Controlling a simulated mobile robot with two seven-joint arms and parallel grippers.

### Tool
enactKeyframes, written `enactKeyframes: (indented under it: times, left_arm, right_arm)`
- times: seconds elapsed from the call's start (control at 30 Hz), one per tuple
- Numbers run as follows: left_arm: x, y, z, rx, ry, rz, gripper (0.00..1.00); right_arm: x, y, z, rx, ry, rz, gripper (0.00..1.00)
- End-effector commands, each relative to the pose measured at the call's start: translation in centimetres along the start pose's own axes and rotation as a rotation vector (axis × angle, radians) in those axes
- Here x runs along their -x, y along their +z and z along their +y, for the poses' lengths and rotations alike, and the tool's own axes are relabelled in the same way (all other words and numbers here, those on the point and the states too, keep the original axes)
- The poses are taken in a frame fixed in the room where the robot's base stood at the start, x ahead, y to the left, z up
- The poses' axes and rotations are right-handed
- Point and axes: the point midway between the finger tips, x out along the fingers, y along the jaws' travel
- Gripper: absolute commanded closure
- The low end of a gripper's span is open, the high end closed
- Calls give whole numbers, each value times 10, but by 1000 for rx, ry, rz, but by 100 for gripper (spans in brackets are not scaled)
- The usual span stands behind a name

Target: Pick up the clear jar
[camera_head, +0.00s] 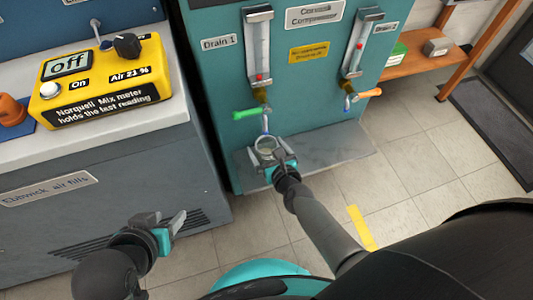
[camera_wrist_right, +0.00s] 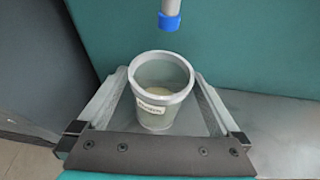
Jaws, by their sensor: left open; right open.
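The clear jar (camera_head: 265,144) is under the left drain of the teal compressor. In the right wrist view it is a greyish see-through cup (camera_wrist_right: 161,80) with a white label and something pale at its bottom. It looks upright. My right gripper (camera_head: 266,156) is open, with one finger on each side of the jar; whether the fingers touch it I cannot tell. My left gripper (camera_head: 164,218) is open and empty, low in front of the grey cabinet.
A blue-tipped drain spout (camera_wrist_right: 170,21) hangs just above and behind the jar. A green lever (camera_head: 252,114) is above it. The compressor's grey ledge (camera_head: 335,150) is bare to the right. A yellow mix meter (camera_head: 103,80) reading "Off" stands on the left counter.

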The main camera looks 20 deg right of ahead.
Motion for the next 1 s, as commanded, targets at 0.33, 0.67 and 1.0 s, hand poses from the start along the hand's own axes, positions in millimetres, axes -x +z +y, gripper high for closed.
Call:
enactKeyframes:
  times: [0.33, 0.67, 1.0]
  left_arm:
    - [-1, -1, 1, -1, 2, 7, 50]
    - [-1, 0, 1, -1, 2, 6, 50]
    - [-1, 0, 1, -1, 2, 5, 50]
  right_arm:
    - [-1, 0, 0, 0, 0, 1, 9]
    - [0, 0, 0, 0, 0, 1, 46]
    - [0, 0, 0, 1, 0, 1, 84]
